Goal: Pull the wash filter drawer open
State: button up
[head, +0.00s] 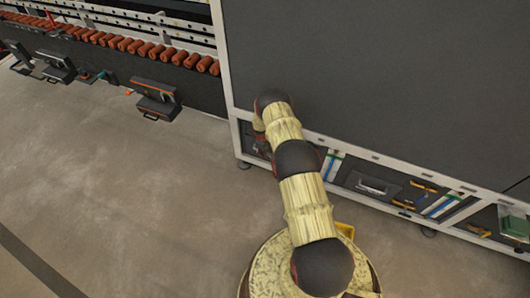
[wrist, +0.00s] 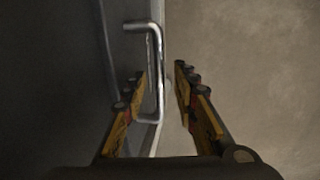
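A metal U-shaped handle (wrist: 157,45) stands out from a dark front panel (wrist: 122,55) in the wrist view. I take this panel for the drawer front; it looks closed, but I cannot be sure. My gripper (wrist: 161,71) is open, with one finger on each side of the handle's long bar. The left finger is on the panel side of the bar and the right finger is on the outer side. A gap shows between the right finger and the bar. Contact at the left finger cannot be told. In the head view my arm hides the gripper and handle.
A large dark cabinet (head: 390,80) with a pale frame fills the right of the head view, with tools and trays in its low openings. A machine with a row of orange rollers (head: 145,48) stands at the left. The concrete floor (head: 110,190) is clear at left.

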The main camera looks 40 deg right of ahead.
jog(key=shift+c, duration=1.3)
grip_shut()
